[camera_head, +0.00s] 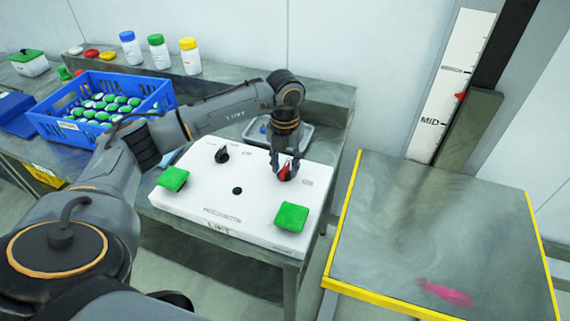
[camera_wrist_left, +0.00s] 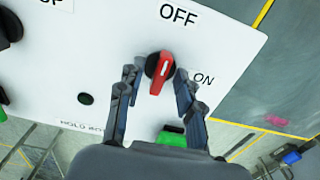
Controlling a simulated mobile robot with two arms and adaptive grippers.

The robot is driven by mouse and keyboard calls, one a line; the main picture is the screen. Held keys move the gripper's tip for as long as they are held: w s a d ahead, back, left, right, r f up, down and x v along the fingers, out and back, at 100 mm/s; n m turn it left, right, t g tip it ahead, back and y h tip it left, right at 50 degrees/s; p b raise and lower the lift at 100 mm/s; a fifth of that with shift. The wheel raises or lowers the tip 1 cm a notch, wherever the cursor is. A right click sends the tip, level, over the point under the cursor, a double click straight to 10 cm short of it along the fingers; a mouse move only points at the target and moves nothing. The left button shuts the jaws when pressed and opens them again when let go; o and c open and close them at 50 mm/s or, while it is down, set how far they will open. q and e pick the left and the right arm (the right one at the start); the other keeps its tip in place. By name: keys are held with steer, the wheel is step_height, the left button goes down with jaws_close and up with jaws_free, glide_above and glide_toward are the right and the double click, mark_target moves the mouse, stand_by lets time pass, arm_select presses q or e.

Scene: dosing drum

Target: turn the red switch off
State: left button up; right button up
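The red switch (camera_head: 286,172) sits on the right part of a white control box on a table. In the left wrist view the red switch (camera_wrist_left: 159,72) has a black round base. Its red handle lies roughly up and down, tilted slightly. The OFF label (camera_wrist_left: 179,14) is above it and the ON label (camera_wrist_left: 203,79) is to its right. My left gripper (camera_head: 284,168) reaches down over the switch. In the wrist view its fingers (camera_wrist_left: 158,76) are open, one on each side of the switch, with gaps to the red handle. My right gripper is not in view.
The white box (camera_head: 215,205) also carries a black knob (camera_head: 222,155), a black button (camera_head: 237,190) and two green buttons (camera_head: 173,179), (camera_head: 291,217). A blue crate (camera_head: 62,130) stands left. A yellow-edged platform (camera_head: 400,210) stands right, beside a MID scale (camera_head: 447,100).

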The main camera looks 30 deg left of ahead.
mark_target(285, 167)
arm_select(q)
step_height(285, 167, up, 12)
stand_by(0.5)
stand_by(0.5)
